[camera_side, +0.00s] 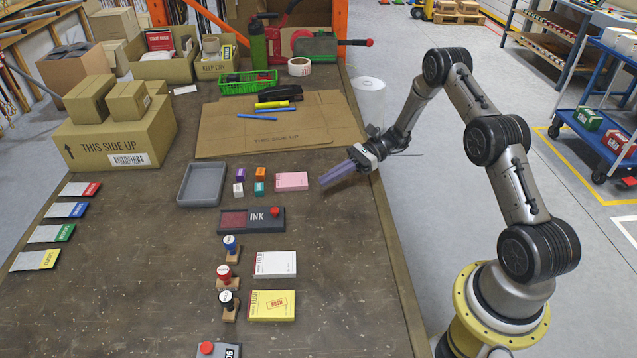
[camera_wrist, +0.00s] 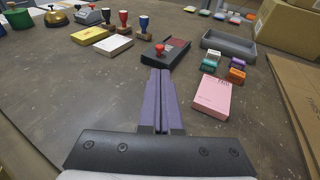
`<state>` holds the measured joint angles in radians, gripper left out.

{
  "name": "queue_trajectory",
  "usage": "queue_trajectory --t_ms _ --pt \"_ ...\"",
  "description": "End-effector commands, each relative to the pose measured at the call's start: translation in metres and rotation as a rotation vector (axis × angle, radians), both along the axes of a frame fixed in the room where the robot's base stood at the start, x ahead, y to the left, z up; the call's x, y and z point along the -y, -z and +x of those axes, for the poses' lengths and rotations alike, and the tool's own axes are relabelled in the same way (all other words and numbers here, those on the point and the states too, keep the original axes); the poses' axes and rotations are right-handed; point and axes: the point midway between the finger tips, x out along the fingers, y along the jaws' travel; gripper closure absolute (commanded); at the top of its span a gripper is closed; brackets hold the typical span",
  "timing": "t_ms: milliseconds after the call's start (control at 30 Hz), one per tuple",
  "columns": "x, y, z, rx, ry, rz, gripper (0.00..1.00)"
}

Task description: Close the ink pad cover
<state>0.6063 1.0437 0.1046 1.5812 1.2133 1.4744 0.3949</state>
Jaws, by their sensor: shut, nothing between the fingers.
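The ink pad (camera_side: 251,230) is a long dark case on the table. Its dark red pad (camera_side: 233,219) shows bare at the left end. The grey cover (camera_side: 258,217), marked INK with a red knob (camera_side: 275,211), lies over the right part. In the wrist view the ink pad (camera_wrist: 178,58) is beyond my fingertips, with its red knob (camera_wrist: 159,48) at the near end. My gripper (camera_side: 323,183) is shut and empty, to the right of and behind the ink pad, apart from it. Its purple fingers (camera_wrist: 160,73) point towards the pad in the wrist view.
A pink box (camera_side: 291,181) and several small coloured blocks (camera_side: 260,174) stand behind the ink pad, beside a grey tray (camera_side: 201,184). Stamps (camera_side: 231,249), a white box (camera_side: 275,264) and a yellow box (camera_side: 272,305) stand in front. The table right of the pad is clear.

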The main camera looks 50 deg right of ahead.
Motion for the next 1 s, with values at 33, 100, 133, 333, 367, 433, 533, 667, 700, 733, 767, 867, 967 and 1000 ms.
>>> queue_trajectory --t_ms 33,100,133,333,367,433,533,667,700,733,767,867,967,1000 --pt "-0.010 0.002 0.002 -0.003 -0.004 0.001 1.00" --pt "-0.022 0.005 0.006 -0.003 -0.004 0.002 1.00" --pt "-0.028 0.007 0.008 -0.003 -0.005 0.001 1.00" --pt "-0.065 0.016 0.020 -0.002 -0.005 0.000 1.00" --pt "-0.070 0.017 0.021 -0.003 -0.006 0.000 1.00" --pt "-0.081 0.020 0.025 -0.002 -0.005 0.001 1.00" --pt "-0.094 0.023 0.029 -0.002 -0.004 0.000 1.00" --pt "-0.106 0.026 0.033 -0.002 -0.003 0.000 1.00" --pt "-0.108 0.027 0.034 -0.002 -0.003 0.000 1.00" --pt "-0.110 0.027 0.034 -0.002 -0.003 0.000 1.00" --pt "-0.111 0.027 0.035 -0.002 -0.003 0.000 1.00" --pt "-0.112 0.028 0.035 -0.002 -0.002 -0.001 1.00" --pt "-0.112 0.028 0.036 -0.001 -0.001 -0.001 1.00" --pt "-0.112 0.028 0.036 -0.001 -0.001 -0.001 1.00"
